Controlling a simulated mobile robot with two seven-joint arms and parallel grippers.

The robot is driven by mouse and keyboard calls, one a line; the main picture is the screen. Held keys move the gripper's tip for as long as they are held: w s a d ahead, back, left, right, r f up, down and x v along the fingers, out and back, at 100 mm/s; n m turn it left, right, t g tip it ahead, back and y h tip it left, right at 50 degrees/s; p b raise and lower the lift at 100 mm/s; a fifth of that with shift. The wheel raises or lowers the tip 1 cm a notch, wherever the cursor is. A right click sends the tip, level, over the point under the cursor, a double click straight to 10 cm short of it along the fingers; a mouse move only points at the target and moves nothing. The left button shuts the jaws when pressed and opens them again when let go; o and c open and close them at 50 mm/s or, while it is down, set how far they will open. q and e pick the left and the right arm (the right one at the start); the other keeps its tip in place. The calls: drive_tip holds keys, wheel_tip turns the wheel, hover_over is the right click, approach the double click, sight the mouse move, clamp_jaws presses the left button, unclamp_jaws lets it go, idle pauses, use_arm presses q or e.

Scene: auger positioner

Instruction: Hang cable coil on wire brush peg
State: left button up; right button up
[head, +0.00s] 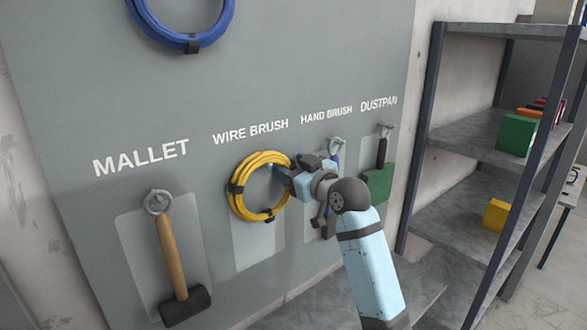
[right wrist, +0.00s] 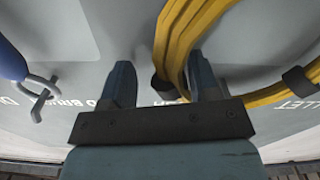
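The yellow cable coil (head: 236,203) with black ties is upright against the grey board, below the WIRE BRUSH label (head: 251,132) and over the upper part of a pale panel. I cannot make out the wire brush peg clearly or tell whether the coil rests on it. My right gripper (head: 281,174) is at the coil's right side. In the right wrist view its two fingers (right wrist: 161,84) are apart, with the coil (right wrist: 178,35) and a dark tie showing beyond and between them; no firm hold is visible. My left gripper is out of view.
A mallet (head: 172,250) hangs at left and a blue coil (head: 150,30) above. A hand brush peg (head: 336,145) and green dustpan (head: 378,186) are close on the right. A metal shelf (head: 470,130) stands further right.

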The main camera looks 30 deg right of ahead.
drive_tip(key=shift+s+f, duration=0.1)
drive_tip(key=shift+s, duration=0.05)
drive_tip(key=s+d+b, duration=0.1)
drive_tip(key=s+b, duration=0.2)
drive_tip(key=s, duration=1)
drive_tip(key=shift+s, duration=0.25)
